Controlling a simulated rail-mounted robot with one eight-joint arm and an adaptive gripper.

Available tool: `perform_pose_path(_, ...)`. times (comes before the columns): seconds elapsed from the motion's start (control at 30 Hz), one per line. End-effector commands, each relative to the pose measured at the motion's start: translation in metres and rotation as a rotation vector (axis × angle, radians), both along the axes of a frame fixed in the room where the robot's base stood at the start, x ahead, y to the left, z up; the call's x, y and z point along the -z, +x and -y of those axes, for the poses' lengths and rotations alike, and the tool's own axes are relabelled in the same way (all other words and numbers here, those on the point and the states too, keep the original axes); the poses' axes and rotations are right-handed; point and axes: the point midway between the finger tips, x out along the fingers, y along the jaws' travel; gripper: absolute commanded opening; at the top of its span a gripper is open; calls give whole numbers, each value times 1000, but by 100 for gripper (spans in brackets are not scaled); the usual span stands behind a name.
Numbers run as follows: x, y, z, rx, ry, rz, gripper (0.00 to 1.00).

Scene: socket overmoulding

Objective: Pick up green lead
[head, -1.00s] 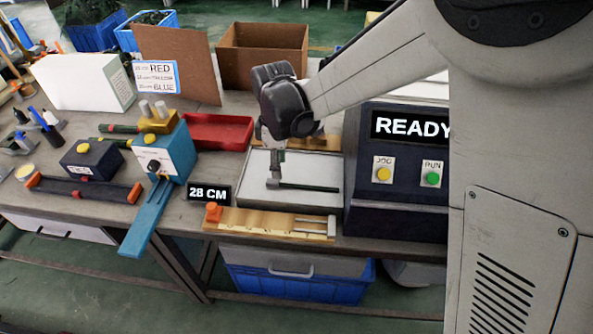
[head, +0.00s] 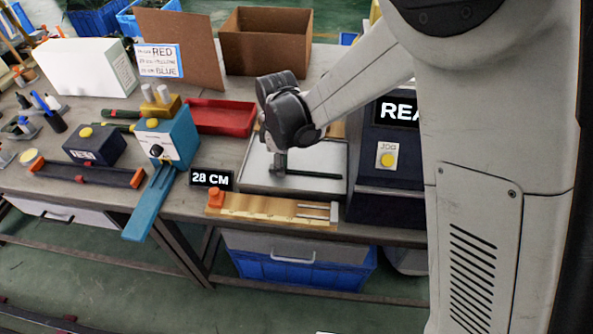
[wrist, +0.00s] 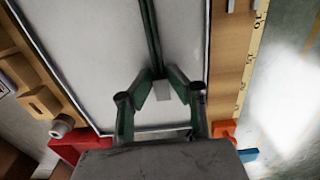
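The green lead (head: 316,175) is a thin dark green rod lying across the pale tray (head: 262,180) in the head view. In the wrist view the lead (wrist: 151,30) runs up the picture from between my fingers. My gripper (wrist: 160,75) has its two fingertips drawn together at the lead's near end, and they look shut on it. A small grey block (wrist: 163,91) shows between the fingers, seemingly the lead's end piece. In the head view my gripper (head: 279,168) points down at the lead's left end. The exact finger contact is too small to see.
A wooden gauge (head: 270,207) with an orange stop lies in front of the tray. The dark machine (head: 385,200) stands close on the right. A red bin (head: 220,117) and blue device (head: 168,140) stand to the left. A cardboard box (head: 265,40) is behind.

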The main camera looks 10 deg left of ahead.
Motion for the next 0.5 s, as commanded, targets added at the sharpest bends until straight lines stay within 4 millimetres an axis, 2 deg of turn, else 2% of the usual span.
perform_pose_path(0.03, 0, 0, 0, 0, 0, 0, 9)
perform_pose_path(0.1, 0, 0, 0, 0, 0, 0, 0)
perform_pose_path(0.5, -4, 0, 0, 0, 0, 0, 0)
